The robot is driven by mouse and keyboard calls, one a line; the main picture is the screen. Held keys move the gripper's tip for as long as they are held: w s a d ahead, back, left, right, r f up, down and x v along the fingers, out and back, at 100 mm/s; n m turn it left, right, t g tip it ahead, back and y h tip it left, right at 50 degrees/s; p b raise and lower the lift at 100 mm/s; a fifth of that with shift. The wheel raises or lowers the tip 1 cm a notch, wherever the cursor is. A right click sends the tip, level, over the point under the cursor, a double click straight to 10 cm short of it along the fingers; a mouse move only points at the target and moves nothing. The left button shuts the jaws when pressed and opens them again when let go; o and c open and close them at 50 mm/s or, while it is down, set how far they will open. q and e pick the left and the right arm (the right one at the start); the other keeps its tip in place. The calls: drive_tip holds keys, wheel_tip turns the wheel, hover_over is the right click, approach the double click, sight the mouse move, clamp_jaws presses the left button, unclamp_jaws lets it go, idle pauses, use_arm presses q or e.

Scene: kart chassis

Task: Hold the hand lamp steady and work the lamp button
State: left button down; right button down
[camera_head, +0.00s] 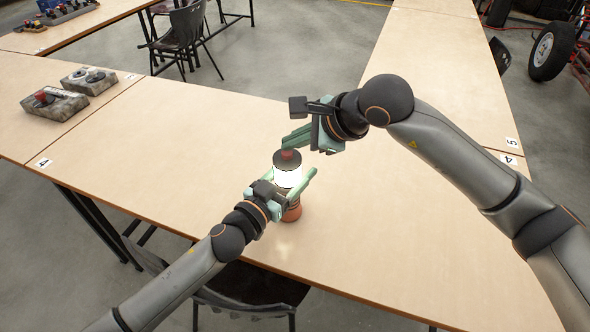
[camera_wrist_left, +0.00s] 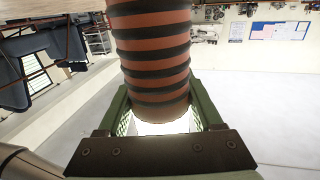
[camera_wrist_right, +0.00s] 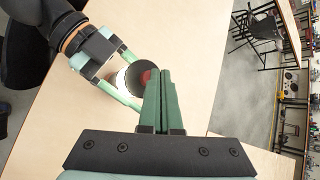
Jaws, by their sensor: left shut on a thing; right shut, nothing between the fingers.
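The hand lamp (camera_head: 287,176) is upright, with a dark cap, a white glowing band and an orange-and-black ribbed handle (camera_wrist_left: 152,50) below. My left gripper (camera_head: 290,184) is shut around the lamp at the glowing band, which is partly hidden by the fingers. I cannot tell whether the lamp's foot touches the table. The red lamp button (camera_head: 289,154) sits on top of the cap and also shows in the right wrist view (camera_wrist_right: 147,77). My right gripper (camera_head: 287,143) is shut and empty, its fingertips right at the button; whether they touch it is unclear.
The light wooden table (camera_head: 180,150) is mostly clear around the lamp. Two grey blocks with parts (camera_head: 55,103) lie at the left. A chair (camera_head: 250,285) stands at the near edge, another (camera_head: 183,35) behind the table.

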drive_tip(key=shift+f, duration=0.4)
drive_tip(key=shift+r, duration=0.55)
use_arm(q)
unclamp_jaws()
use_arm(e)
wheel_tip(320, 180, up, 6)
drive_tip(key=shift+f, duration=0.1)
idle(0.7)
use_arm(q)
drive_tip(key=shift+s+a, duration=0.1)
